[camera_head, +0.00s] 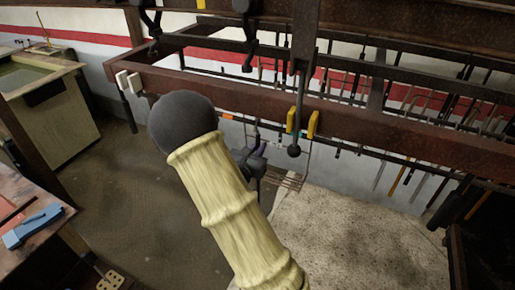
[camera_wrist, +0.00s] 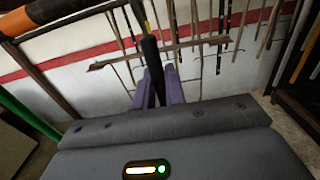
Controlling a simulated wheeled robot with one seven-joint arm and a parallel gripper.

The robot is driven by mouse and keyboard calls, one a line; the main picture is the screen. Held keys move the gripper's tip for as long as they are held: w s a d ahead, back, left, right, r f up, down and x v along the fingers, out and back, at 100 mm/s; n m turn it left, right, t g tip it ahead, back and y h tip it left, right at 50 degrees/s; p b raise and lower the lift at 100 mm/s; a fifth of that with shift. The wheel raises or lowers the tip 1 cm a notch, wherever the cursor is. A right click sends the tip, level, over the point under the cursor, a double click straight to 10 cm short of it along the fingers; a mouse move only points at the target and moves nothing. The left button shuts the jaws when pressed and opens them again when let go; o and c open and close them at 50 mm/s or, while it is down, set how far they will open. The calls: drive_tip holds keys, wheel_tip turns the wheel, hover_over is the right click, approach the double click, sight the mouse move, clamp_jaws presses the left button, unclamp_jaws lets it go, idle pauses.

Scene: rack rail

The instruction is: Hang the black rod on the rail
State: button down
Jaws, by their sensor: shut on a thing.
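The black rod (camera_wrist: 151,58) stands up between the purple fingers of my gripper (camera_wrist: 158,88) in the wrist view. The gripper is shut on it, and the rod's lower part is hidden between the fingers. In the head view my gripper (camera_head: 256,148) is small and dark, partly hidden behind my pale yellow arm, below a long reddish-brown rail beam (camera_head: 390,130). The rod cannot be clearly told apart there. I cannot tell whether the rod touches the rail.
Many thin tools hang along the back wall. A workbench with a blue tool (camera_head: 33,226) stands at left. Open floor (camera_head: 120,190) lies between.

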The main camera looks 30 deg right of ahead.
drive_tip(key=shift+f, duration=0.25)
drive_tip(key=c, duration=1.4)
unclamp_jaws()
drive_tip(key=shift+o, duration=0.2)
drive_tip(key=shift+b, duration=0.3)
drive_tip(key=b+v, duration=0.5)
drive_tip(key=v, duration=1.2)
drive_tip(key=shift+s+b, duration=0.2)
drive_tip(key=shift+b, duration=0.2)
drive_tip(key=shift+a, duration=0.1)
